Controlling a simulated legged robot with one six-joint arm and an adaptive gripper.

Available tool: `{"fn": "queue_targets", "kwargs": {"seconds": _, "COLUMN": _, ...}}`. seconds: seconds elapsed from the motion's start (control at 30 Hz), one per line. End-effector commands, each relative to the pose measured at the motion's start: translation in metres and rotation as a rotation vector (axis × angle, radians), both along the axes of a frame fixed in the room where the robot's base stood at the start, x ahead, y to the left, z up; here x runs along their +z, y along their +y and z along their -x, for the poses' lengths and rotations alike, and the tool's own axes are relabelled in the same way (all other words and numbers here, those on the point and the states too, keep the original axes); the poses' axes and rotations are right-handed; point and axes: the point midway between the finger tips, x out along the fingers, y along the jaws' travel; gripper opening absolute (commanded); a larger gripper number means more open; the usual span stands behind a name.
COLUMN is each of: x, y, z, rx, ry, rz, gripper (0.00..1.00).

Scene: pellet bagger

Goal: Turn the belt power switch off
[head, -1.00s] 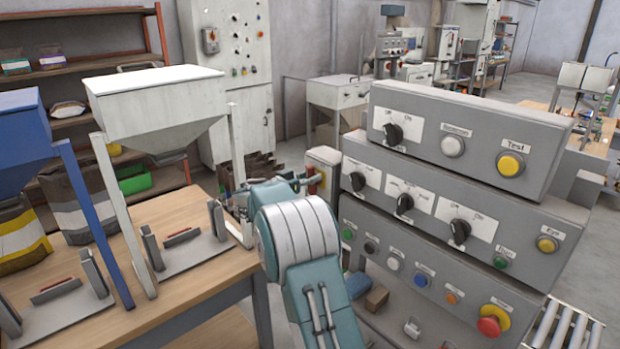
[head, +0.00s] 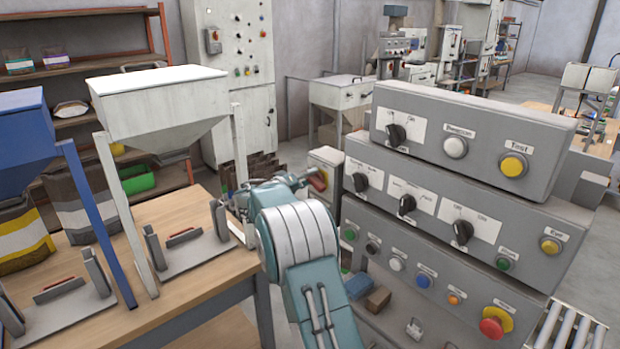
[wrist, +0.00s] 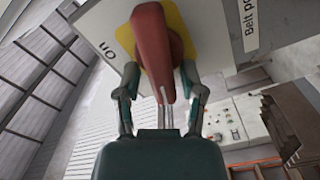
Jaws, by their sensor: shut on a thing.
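The belt power switch is a red handle (wrist: 151,45) on a yellow plate (wrist: 183,28), fixed to a pale box (wrist: 222,22). Beside it are an "On" label and a label partly reading "Belt po". My gripper (wrist: 161,80) is shut on the red handle in the wrist view, one finger on each side. In the head view the red handle (head: 318,181) shows small at the side of the pale box (head: 326,158), left of the grey control panels. My gripper (head: 304,181) reaches it there, its fingers partly hidden by my arm.
Stacked grey control panels (head: 470,143) with black knobs and coloured buttons stand close on the right. A wooden table (head: 215,277) with a white hopper (head: 155,92) is on the left. A roller conveyor (head: 567,328) is at the lower right.

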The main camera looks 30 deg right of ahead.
Motion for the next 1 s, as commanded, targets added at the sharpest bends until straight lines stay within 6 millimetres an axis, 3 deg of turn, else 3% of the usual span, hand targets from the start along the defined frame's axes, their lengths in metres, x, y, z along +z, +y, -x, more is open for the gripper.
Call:
{"fn": "queue_targets", "kwargs": {"seconds": 0.5, "x": -0.0109, "y": 0.0002, "z": -0.0008, "rx": 0.000, "ry": 0.382, "rz": 0.046, "gripper": 0.03}}
{"fn": "queue_targets", "kwargs": {"seconds": 1.0, "x": -0.0131, "y": -0.0015, "z": 0.0018, "rx": -0.007, "ry": 0.477, "rz": 0.055, "gripper": 0.01}}
